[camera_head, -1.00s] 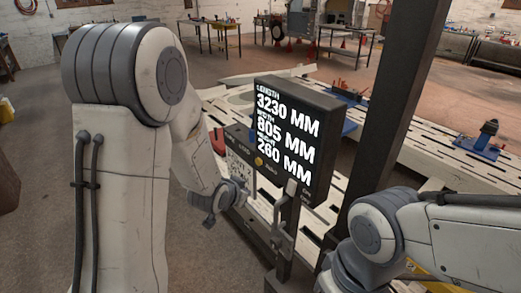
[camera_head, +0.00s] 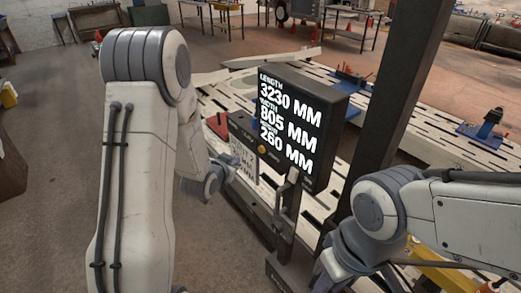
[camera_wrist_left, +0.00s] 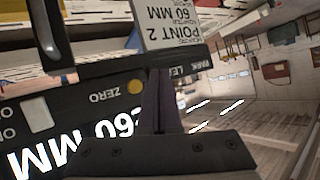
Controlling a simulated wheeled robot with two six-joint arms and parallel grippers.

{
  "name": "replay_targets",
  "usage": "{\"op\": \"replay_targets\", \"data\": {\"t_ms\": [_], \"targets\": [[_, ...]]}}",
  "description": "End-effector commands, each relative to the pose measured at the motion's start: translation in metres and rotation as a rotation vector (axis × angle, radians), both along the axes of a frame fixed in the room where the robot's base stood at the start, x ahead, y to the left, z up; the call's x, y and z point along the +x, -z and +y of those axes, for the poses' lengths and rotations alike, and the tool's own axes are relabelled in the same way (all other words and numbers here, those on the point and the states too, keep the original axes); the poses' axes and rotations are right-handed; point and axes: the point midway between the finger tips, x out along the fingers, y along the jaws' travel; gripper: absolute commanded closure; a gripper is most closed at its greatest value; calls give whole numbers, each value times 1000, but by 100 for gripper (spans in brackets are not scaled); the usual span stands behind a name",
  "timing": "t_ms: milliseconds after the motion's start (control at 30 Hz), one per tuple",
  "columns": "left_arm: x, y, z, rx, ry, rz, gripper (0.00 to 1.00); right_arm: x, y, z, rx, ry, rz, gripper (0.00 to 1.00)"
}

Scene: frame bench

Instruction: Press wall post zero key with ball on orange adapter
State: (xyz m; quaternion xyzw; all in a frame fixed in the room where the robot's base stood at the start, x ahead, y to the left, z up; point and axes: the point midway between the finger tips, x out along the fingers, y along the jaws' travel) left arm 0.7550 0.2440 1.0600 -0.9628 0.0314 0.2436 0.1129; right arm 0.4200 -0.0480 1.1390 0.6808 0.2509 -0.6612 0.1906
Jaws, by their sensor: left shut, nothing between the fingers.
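The measuring post's dark display box (camera_head: 298,128) shows length 3230, width 805 and height 260 MM. Below and left of it is a key panel with a round yellow key (camera_head: 262,149). In the left wrist view the yellow key (camera_wrist_left: 135,87) sits beside the word ZERO. My left gripper (camera_wrist_left: 160,76) is shut and empty, its fingers reaching over the panel close to the key; contact cannot be told. In the head view its fingers are hard to make out near my left wrist (camera_head: 214,182). My right gripper is out of view. I cannot make out the orange adapter or its ball.
A white card (camera_wrist_left: 172,22) reading POINT 2, 60 MM is by the panel. A dark upright post (camera_head: 398,105) stands right of the display. The slotted white bench (camera_head: 420,133) lies behind, with blue clamps (camera_head: 484,132) on it. Floor at the left is open.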

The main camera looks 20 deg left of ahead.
Motion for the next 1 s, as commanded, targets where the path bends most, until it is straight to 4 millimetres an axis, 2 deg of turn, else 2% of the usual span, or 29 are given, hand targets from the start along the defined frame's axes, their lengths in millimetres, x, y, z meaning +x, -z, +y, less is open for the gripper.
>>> {"op": "replay_targets", "data": {"t_ms": [233,400,600,1000], "targets": [[29,-1,-24,-1,3,0,100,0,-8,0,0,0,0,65],[43,1,-34,0,2,-1,100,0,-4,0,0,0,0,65],[50,0,-40,0,1,0,100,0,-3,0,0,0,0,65],[50,0,-40,0,0,0,100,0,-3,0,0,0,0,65]]}}
